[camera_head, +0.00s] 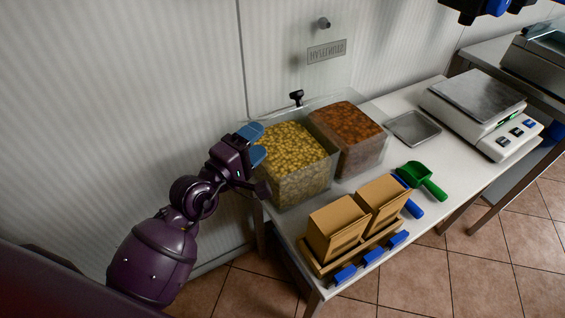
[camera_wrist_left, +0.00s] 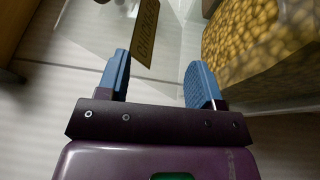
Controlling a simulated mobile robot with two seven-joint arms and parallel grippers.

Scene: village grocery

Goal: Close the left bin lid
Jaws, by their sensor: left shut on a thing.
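The left bin (camera_head: 292,185) is a clear box filled with yellow chickpea-like food. Its lid is see-through and hard to make out in the head view. In the left wrist view a clear panel (camera_wrist_left: 85,22) with a tan label (camera_wrist_left: 146,30) shows beyond the fingers, and the left bin's yellow contents are at the upper right. My left gripper (camera_head: 252,143) is at the left bin's back left corner. It is shut on what looks like the lid, though the exact contact is hard to see. My right gripper is not in view.
The right bin (camera_head: 362,160) of brown nuts adjoins it; its clear lid with a hazelnuts label (camera_head: 327,50) stands raised. A black knob (camera_head: 296,96) shows behind. A cardboard-box rack (camera_head: 312,262), green scoop (camera_head: 424,180), metal tray (camera_head: 414,127) and scale (camera_head: 478,105) share the table.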

